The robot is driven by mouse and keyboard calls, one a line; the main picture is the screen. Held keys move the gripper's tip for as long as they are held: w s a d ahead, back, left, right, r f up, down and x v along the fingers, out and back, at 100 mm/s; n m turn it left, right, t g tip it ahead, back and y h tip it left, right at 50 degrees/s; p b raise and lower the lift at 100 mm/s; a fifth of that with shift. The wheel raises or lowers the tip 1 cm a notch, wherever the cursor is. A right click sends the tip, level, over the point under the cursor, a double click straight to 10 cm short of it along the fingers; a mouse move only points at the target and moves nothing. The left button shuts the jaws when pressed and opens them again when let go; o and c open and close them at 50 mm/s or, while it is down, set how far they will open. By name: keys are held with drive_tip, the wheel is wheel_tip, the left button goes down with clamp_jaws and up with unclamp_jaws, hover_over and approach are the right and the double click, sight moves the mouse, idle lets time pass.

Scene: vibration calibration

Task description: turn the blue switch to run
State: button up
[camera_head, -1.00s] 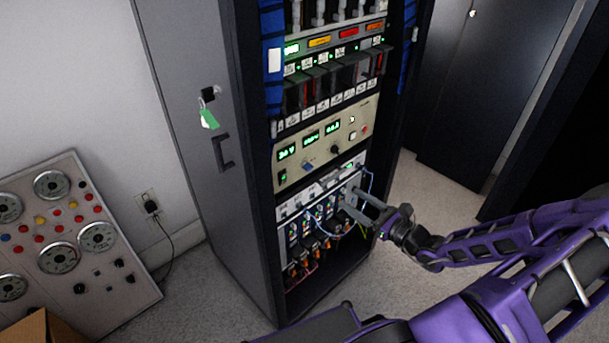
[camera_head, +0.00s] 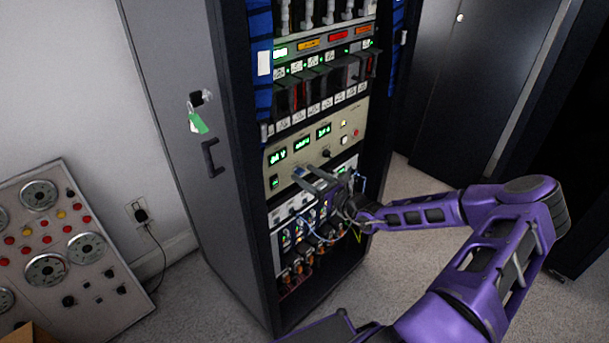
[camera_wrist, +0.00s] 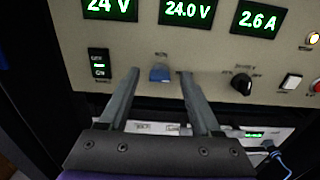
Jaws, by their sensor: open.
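The blue switch (camera_wrist: 160,73) is a small blue knob on the beige panel (camera_wrist: 215,62), below the middle display in the wrist view. In the head view the blue switch (camera_head: 299,171) shows small, close to my fingertips. My gripper (camera_wrist: 162,75) is open, with one grey finger on each side of the switch in the picture. In the head view my gripper (camera_head: 304,173) reaches the panel from the lower right. I cannot tell whether the fingers touch the panel. The labels around the switch are too small to read.
A black knob (camera_wrist: 242,84) sits right of the blue switch, with a white button (camera_wrist: 291,82) beyond it. A black rocker switch (camera_wrist: 99,65) is at the left. Cables (camera_head: 345,215) hang below the panel. A gauge board (camera_head: 60,250) leans at the left.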

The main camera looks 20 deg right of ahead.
drive_tip(key=shift+w+a, duration=0.2)
drive_tip(key=shift+w, duration=0.35)
clamp_jaws()
